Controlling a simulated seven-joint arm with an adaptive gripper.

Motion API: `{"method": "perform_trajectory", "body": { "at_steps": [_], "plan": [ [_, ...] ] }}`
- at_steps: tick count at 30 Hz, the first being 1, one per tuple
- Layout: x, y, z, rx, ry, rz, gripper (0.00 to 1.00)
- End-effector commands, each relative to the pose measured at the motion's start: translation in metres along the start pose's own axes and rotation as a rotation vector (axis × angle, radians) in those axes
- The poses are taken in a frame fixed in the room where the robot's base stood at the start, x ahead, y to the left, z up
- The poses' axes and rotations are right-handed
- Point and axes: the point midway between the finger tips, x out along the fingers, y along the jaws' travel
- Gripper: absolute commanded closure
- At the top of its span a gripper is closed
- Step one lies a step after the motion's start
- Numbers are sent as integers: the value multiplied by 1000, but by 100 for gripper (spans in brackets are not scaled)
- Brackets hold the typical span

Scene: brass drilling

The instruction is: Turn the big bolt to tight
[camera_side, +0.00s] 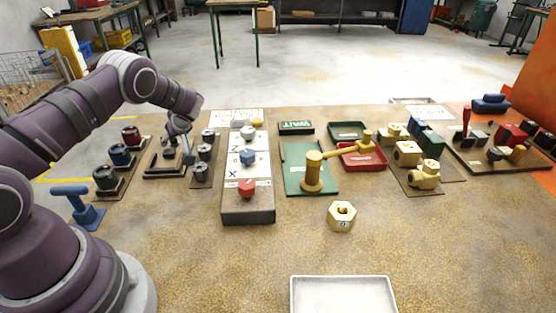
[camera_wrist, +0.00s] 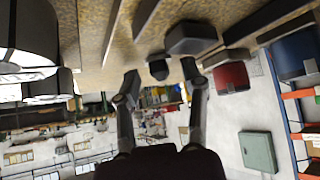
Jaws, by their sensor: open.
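My gripper (camera_side: 180,150) is open and empty, low over a narrow board with dark fittings (camera_side: 165,169) left of centre in the side view. In the wrist view, my gripper's two fingers (camera_wrist: 160,80) stand apart, with a small dark rounded knob (camera_wrist: 158,69) showing between and beyond them. I cannot tell whether they touch it. Which piece is the big bolt is not clear. A grey panel (camera_side: 248,213) carries a white, a blue (camera_side: 248,157) and a red hexagonal head (camera_side: 246,188). A large brass hexagonal piece (camera_side: 341,216) with a hole lies apart on the table.
Boards with dark round knobs (camera_side: 201,172) flank my gripper. A blue T-handled piece (camera_side: 77,205) stands at left. A green board (camera_side: 297,178) bears a brass post and lever (camera_side: 313,172). A red tray (camera_side: 372,162) and brass valves stand right. A white tray (camera_side: 343,278) is in front.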

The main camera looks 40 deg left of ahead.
Motion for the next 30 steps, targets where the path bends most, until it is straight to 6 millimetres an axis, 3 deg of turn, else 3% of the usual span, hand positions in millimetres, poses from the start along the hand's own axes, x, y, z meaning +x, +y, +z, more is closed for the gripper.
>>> {"method": "perform_trajectory", "body": {
  "at_steps": [2,12,30],
  "plan": [
    [0,0,0,0,0,0,56],
    [0,0,0,-1,0,0,100],
    [0,-2,0,96,0,96,100]
  ]
}}
